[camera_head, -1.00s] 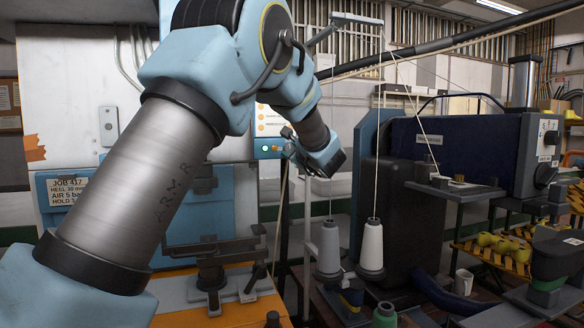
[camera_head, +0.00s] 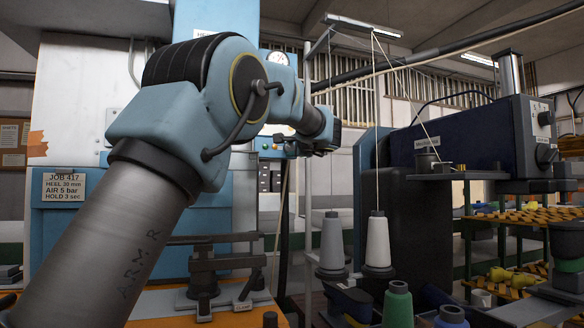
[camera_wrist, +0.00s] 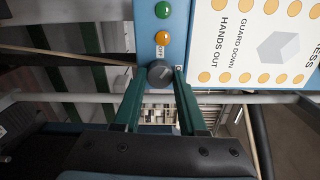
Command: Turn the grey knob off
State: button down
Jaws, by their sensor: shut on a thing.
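The grey knob (camera_wrist: 159,73) is a dark round knob on a blue panel strip (camera_wrist: 148,22), in the wrist view. A small OFF label (camera_wrist: 159,52) sits just above it in that picture. My gripper (camera_wrist: 160,74) has two dark green fingers, one on each side of the knob, shut on it at the fingertips. I cannot tell clearly where the knob points. In the head view my gripper (camera_head: 290,147) is at the panel on the blue-and-white machine, and it hides the knob.
An orange light (camera_wrist: 162,38) and a green light (camera_wrist: 163,9) line up with the knob. A white guard sign (camera_wrist: 255,40) is beside them. Thread cones (camera_head: 377,243) hang or stand to the right of the machine. A dark blue machine (camera_head: 460,140) stands farther right.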

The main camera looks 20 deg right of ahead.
jog(key=n+b, duration=0.1)
jog(key=b, duration=0.1)
jog(key=n+b, duration=0.2)
jog(key=shift+f+n+b, duration=0.3)
jog(key=shift+f, duration=0.05)
jog(key=shift+r+n+b, duration=0.2)
jog(key=shift+n+b, duration=1.25)
jog(key=shift+n, duration=0.25)
jog(key=shift+r, duration=0.1)
jog(key=shift+c, duration=2.3)
grip_release()
jog(key=s+a+b, duration=0.1)
jog(key=s+b, duration=0.2)
jog(key=s, duration=0.7)
jog(key=shift+s+b, duration=0.35)
jog(key=shift+s, duration=0.05)
jog(key=shift+a, duration=0.1)
